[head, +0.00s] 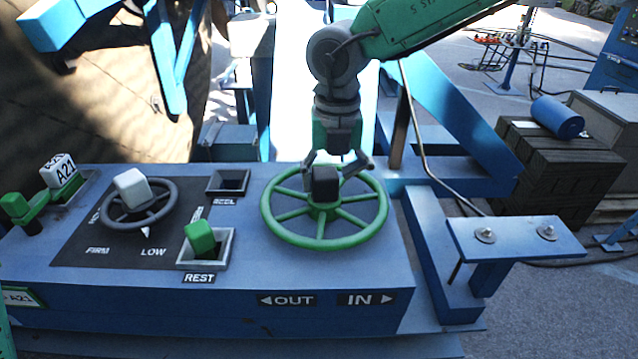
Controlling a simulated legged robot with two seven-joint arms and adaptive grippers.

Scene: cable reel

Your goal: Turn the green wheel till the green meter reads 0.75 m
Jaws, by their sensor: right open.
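The green wheel (341,242) lies flat on the right part of the blue console, with spokes and a dark block (322,181) standing over its middle. My right gripper (338,168) comes down from above at the wheel's far side. Its fingers are spread, close above and behind the dark block. I cannot tell whether they touch it. OUT and IN labels (328,300) with arrows are on the console front below the wheel. No readable green meter shows. My left gripper is not in view.
A grey wheel (137,219) with a white block stands left on the console (222,290). A green block (200,237) sits in the REST socket. An empty socket (228,181) is behind it. A blue bracket (515,238) stands right.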

